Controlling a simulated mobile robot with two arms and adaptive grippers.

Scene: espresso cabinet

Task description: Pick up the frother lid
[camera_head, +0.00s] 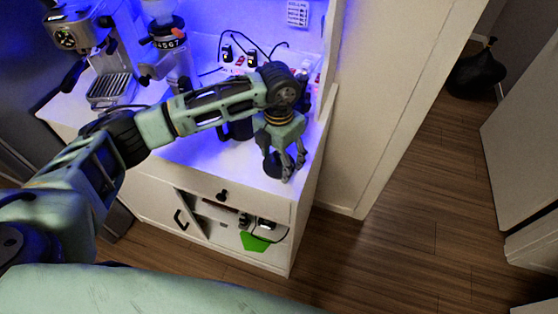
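My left arm reaches in from the left over the white cabinet top. Its gripper (287,170) points down near the right front corner of the top. A small dark round thing (271,166), possibly the frother lid, shows right beside the fingers on their left. I cannot tell whether the fingers touch it or hold it, nor how far apart they are. A dark cylindrical thing (238,130), perhaps the frother body, stands behind my forearm and is mostly hidden. My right gripper is not in view.
An espresso machine (78,32) and a grinder (167,42) stand at the left and back. Plugs and cables (238,56) are at the back wall. A white side panel (325,75) bounds the top on the right. An open shelf (215,222) is below.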

